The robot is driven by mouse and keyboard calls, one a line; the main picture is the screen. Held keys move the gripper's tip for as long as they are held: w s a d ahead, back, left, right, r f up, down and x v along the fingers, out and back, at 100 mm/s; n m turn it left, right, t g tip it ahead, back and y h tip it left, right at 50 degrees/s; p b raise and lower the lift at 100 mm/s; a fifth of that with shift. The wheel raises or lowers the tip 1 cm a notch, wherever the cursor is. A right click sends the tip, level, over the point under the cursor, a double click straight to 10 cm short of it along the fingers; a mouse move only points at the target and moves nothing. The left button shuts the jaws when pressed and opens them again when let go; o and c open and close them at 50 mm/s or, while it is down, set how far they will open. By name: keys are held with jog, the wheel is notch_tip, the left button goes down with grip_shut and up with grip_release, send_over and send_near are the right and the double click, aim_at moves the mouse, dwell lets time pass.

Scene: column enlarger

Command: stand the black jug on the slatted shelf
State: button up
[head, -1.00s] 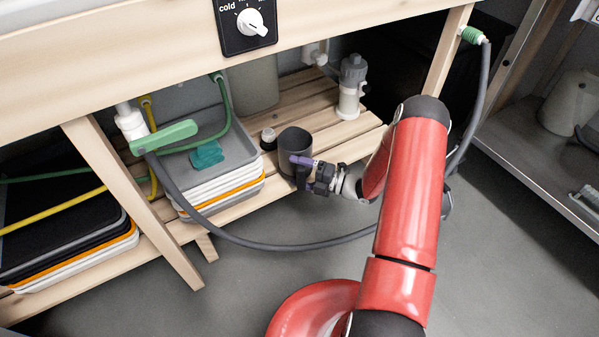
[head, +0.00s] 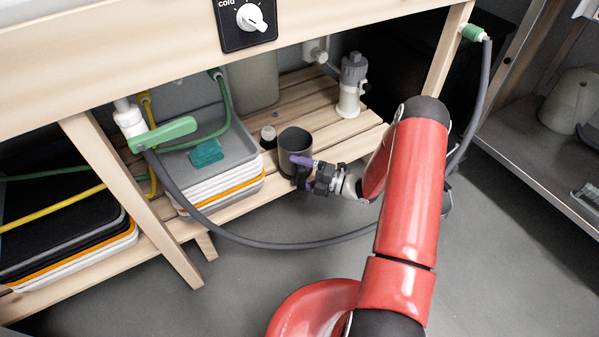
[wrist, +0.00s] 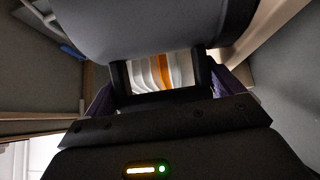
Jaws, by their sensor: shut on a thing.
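The black jug (head: 295,146) is upright, its open top showing, at the front edge of the slatted shelf (head: 340,133). It also fills the top of the wrist view as a large dark curved body (wrist: 150,30). My gripper (head: 300,168), with purple fingers, is at the jug's near right side and shut on it. The fingers show at both sides in the wrist view (wrist: 165,90). Whether the jug's base touches the slats is hidden behind the gripper.
A grey and white canister (head: 351,85) stands behind right. A dark hose (head: 270,244) hangs in front of the shelf. The wooden bench rail (head: 120,55) lies above.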

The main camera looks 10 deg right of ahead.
jog(key=shift+f, duration=0.15)
jog(key=o, duration=1.7)
jog(key=shift+o, duration=0.2)
jog(key=shift+s+d, duration=0.1)
jog(key=shift+d, duration=0.05)
jog(key=v, duration=0.7)
jog(key=shift+d+p, duration=0.35)
jog(key=shift+p, duration=0.05)
jog(key=shift+s, duration=0.2)
jog(key=v, duration=0.7)
jog(key=shift+s+d, duration=0.15)
jog(key=shift+d, duration=0.2)
